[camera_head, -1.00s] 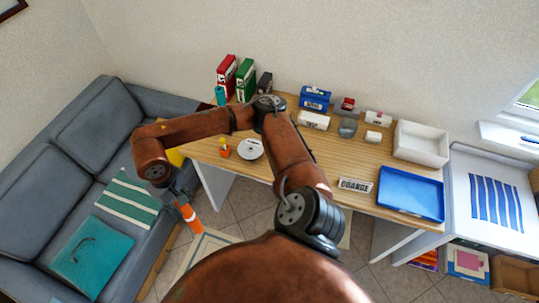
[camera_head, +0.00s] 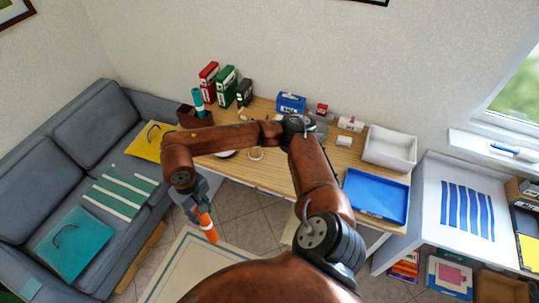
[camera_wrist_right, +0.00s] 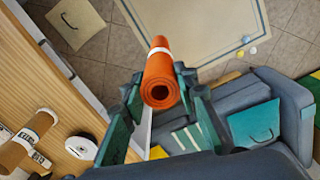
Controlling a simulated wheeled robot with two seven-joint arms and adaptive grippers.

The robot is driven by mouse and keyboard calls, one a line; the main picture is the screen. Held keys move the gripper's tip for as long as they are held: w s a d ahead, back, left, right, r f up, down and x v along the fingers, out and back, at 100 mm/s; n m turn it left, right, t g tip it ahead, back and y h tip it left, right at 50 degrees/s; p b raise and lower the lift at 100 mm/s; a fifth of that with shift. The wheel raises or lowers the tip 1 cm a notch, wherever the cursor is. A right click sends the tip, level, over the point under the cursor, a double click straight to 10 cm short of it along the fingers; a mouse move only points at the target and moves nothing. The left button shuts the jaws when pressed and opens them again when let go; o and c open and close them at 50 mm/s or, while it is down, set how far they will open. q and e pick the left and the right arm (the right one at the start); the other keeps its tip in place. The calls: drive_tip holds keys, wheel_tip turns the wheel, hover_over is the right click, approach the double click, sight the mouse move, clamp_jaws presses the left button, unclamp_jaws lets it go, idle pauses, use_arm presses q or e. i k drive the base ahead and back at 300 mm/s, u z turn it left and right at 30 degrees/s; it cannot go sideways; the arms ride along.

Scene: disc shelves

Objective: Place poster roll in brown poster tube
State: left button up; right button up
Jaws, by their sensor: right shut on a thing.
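The poster roll (camera_head: 207,226) is orange with a white band. My right gripper (camera_head: 200,207) is shut on it and holds it tilted in the air in front of the desk, above the floor. In the right wrist view the roll (camera_wrist_right: 160,75) sits between the fingers of the gripper (camera_wrist_right: 158,90), its open spiral end facing the camera. A brown tube (camera_wrist_right: 16,153) with a white lettered band shows at the left edge of that view, over the wooden desktop, apart from the roll. In the head view my right arm covers part of the desk, and I cannot make the tube out clearly.
The wooden desk (camera_head: 262,180) carries binders, a blue tray (camera_head: 376,196) and a white bin (camera_head: 390,148). A grey sofa (camera_head: 62,138) with a teal bag (camera_head: 72,243) and a yellow bag (camera_head: 150,141) stands left. Floor between sofa and desk is open.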

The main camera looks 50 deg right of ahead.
sight(255, 153)
drive_tip(key=z, duration=1.35)
